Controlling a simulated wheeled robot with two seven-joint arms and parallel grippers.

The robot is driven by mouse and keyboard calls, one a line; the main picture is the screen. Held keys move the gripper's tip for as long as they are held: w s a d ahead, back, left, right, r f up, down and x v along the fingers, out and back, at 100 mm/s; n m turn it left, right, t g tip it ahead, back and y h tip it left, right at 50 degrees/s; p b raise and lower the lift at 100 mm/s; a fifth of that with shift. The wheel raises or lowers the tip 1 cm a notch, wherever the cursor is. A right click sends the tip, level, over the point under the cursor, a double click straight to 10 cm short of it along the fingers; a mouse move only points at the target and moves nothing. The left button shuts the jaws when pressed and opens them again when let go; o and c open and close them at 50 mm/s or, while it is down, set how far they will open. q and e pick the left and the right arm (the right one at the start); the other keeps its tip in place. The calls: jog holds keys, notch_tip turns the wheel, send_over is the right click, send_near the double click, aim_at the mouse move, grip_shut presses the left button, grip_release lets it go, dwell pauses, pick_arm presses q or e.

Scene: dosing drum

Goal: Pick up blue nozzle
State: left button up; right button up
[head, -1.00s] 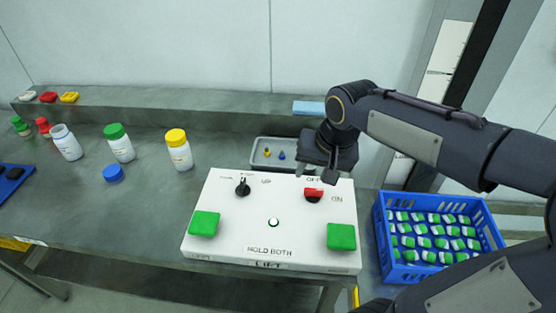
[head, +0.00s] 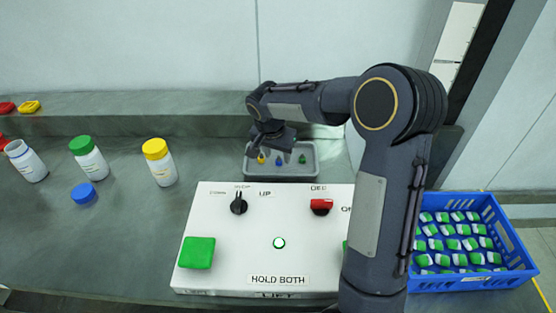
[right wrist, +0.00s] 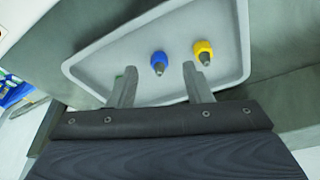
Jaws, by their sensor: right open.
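My right gripper (head: 268,152) is over the tray, open and empty. In the right wrist view the blue nozzle (right wrist: 158,63) lies ahead of and between the spread fingers (right wrist: 160,90), apart from them. The yellow nozzle (right wrist: 203,50) is just beyond the finger on the right. My left gripper is not in view.
A white control box (head: 250,205) with a black knob, red switch and green buttons stands in front of the tray. White bottles with green (head: 90,160) and yellow (head: 158,162) caps stand to the left. A blue crate (head: 470,200) of green-and-white items is at the right.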

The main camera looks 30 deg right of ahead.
jog(key=shift+x, duration=1.05)
jog(key=c, duration=1)
jog(key=shift+r, duration=0.2)
